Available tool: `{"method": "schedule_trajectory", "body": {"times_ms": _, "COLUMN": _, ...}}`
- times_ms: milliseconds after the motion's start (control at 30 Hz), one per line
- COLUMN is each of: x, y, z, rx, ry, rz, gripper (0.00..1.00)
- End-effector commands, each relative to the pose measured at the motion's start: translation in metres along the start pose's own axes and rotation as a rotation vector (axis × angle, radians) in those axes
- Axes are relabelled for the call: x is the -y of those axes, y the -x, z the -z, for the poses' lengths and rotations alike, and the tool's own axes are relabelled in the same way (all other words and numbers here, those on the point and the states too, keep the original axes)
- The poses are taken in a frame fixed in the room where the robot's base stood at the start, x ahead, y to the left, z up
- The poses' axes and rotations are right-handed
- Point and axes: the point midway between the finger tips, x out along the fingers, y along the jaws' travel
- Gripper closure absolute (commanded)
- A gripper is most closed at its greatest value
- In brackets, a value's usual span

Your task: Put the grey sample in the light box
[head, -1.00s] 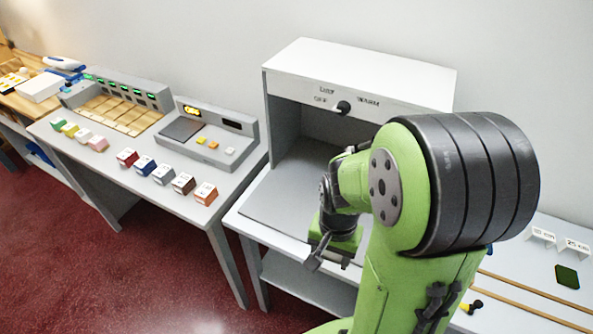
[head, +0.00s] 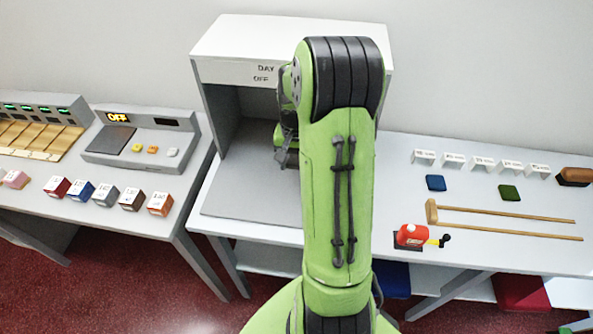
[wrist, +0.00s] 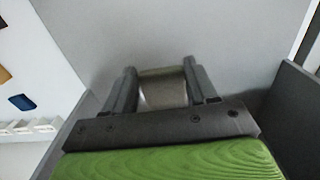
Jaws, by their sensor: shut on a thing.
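The light box (head: 222,38) is a white and grey booth with an open front and a bare grey floor (head: 245,190). My gripper (head: 287,150) is at its opening, above the floor, partly hidden by my green arm. In the wrist view my gripper (wrist: 163,85) is shut on a small grey sample (wrist: 163,90), held between the two fingers. Grey panels of the box fill much of that view. I cannot tell whether the sample touches any surface. The sample is hidden in the head view.
Left counter (head: 190,190) holds several coloured cubes and a console (head: 140,140). Right counter (head: 400,170) holds a blue swatch (head: 435,183), a green swatch (head: 510,193), wooden sticks (head: 500,217) and a red object (head: 411,235). My arm blocks the box's right side.

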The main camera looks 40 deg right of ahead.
Motion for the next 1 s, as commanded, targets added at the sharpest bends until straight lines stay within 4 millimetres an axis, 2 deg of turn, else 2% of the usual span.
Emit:
{"method": "schedule_trajectory", "body": {"times_ms": 33, "x": 0.000, "y": 0.000, "z": 0.010, "rx": 0.001, "ry": -0.002, "rz": 0.000, "gripper": 0.71}}
{"method": "schedule_trajectory", "body": {"times_ms": 100, "x": 0.000, "y": -0.005, "z": 0.017, "rx": 0.003, "ry": 0.000, "rz": 0.000, "gripper": 0.71}}
{"method": "schedule_trajectory", "body": {"times_ms": 200, "x": 0.000, "y": -0.022, "z": 0.015, "rx": 0.005, "ry": 0.002, "rz": 0.000, "gripper": 0.71}}
{"method": "schedule_trajectory", "body": {"times_ms": 367, "x": 0.000, "y": -0.035, "z": 0.015, "rx": 0.002, "ry": 0.001, "rz": 0.000, "gripper": 0.71}}
{"method": "schedule_trajectory", "body": {"times_ms": 600, "x": 0.000, "y": -0.072, "z": 0.018, "rx": 0.003, "ry": 0.000, "rz": 0.001, "gripper": 0.71}}
{"method": "schedule_trajectory", "body": {"times_ms": 800, "x": 0.001, "y": -0.070, "z": 0.019, "rx": 0.000, "ry": 0.001, "rz": 0.000, "gripper": 0.71}}
{"method": "schedule_trajectory", "body": {"times_ms": 1000, "x": 0.001, "y": -0.077, "z": 0.019, "rx": 0.000, "ry": 0.001, "rz": 0.000, "gripper": 0.71}}
